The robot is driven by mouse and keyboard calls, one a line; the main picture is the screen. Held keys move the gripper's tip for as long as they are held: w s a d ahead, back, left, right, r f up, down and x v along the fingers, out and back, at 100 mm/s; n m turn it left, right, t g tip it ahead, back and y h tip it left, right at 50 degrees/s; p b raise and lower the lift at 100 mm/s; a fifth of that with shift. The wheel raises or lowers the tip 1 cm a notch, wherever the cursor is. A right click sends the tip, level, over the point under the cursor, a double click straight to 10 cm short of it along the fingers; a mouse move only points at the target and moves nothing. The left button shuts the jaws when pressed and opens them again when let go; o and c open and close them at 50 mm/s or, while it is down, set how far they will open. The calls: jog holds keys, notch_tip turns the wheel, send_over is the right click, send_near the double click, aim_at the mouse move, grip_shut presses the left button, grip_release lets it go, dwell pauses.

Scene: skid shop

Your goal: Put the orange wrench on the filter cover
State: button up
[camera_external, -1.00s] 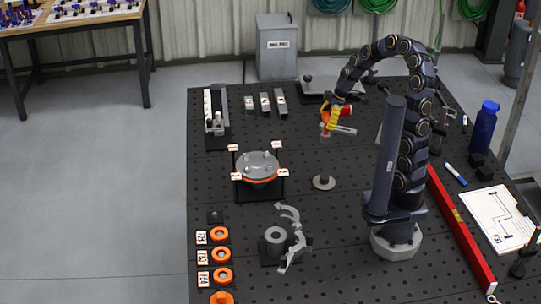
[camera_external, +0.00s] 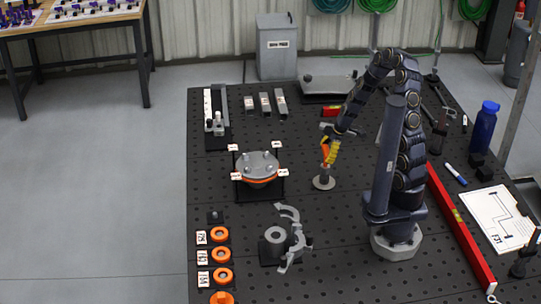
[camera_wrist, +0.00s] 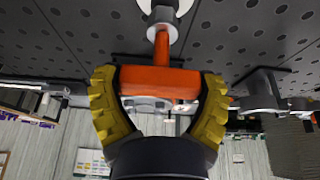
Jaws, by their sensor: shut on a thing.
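My gripper (camera_external: 329,152) is shut on the orange wrench and points down. In the wrist view its yellow fingers (camera_wrist: 160,80) close on both sides of the wrench's orange block (camera_wrist: 158,83). A thin orange shaft runs from the block to a grey cylindrical end. In the outside view this lower end is at the small round grey stand (camera_external: 323,183); whether it is seated there or just above, I cannot tell. The filter cover, apparently the grey bolted disc with an orange ring (camera_external: 257,166), stands to the left of my gripper, among labelled corner posts.
A grey clamp-like part and cylinder (camera_external: 277,237) sit in front. Orange rings (camera_external: 220,256) line the left edge. A red level (camera_external: 459,225) lies right of my base. Grey blocks (camera_external: 265,104) lie at the back. The tabletop between stand and cover is clear.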

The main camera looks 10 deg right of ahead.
jog(key=shift+f, duration=0.7)
jog(key=o, duration=1)
jog(key=shift+f, duration=0.1)
jog(key=v, duration=1.2)
jog(key=shift+s+d+r+m+g+h, duration=0.3)
jog(key=shift+s+d+r+m+h, duration=0.45)
jog(key=shift+s+d+r+m, duration=1.75)
jog(key=shift+s+d+r+m+g+h, duration=0.5)
jog(key=shift+s+d+m, duration=1.15)
jog(key=shift+s+m, duration=2.15)
jog(key=shift+s+d+r+m+g+h, duration=0.1)
jog(key=shift+s+d+r+m+h, duration=0.85)
jog(key=shift+s+d+r+m, duration=1.55)
